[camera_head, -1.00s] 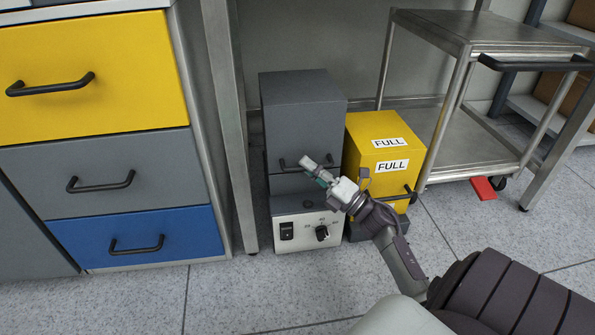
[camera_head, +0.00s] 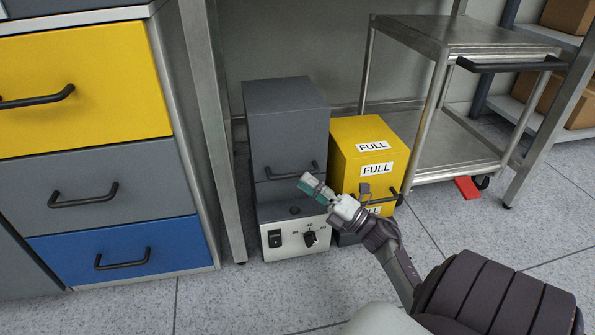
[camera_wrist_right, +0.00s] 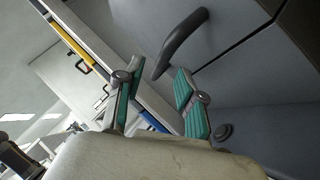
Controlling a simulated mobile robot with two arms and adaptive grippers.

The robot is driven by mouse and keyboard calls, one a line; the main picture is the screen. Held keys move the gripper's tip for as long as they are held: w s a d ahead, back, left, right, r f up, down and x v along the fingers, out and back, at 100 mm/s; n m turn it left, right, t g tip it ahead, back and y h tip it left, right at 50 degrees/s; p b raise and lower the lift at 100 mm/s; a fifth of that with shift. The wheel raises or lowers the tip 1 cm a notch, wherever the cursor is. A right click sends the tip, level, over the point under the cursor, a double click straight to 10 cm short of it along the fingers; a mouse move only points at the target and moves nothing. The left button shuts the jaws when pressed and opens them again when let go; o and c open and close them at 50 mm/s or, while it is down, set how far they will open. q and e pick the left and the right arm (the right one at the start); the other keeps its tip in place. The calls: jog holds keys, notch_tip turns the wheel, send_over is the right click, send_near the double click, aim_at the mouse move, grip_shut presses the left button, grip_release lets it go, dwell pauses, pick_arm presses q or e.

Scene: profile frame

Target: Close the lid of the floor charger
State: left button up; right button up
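The floor charger is a tall dark grey box (camera_head: 288,115) with a light control panel (camera_head: 292,240) at its base. A black bar handle (camera_head: 292,173) sits low on its upper front; it also shows in the right wrist view (camera_wrist_right: 181,42). A thin seam runs below the handle, so the lid looks lowered, but I cannot tell whether it is fully shut. My right gripper (camera_head: 306,192) is open and empty in front of the charger, just below the handle. In the right wrist view its fingers (camera_wrist_right: 158,78) are spread, with the handle beyond the tips. My left gripper is out of view.
A yellow box (camera_head: 350,145) with FULL labels stands close on the charger's right. A metal cart (camera_head: 440,150) is farther right. A drawer cabinet (camera_head: 105,200) and a metal table leg (camera_head: 212,130) are on the left. The floor in front (camera_head: 235,285) is clear.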

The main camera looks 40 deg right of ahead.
jog(key=v, duration=0.7)
jog(key=shift+s, duration=0.3)
jog(key=shift+f, duration=0.15)
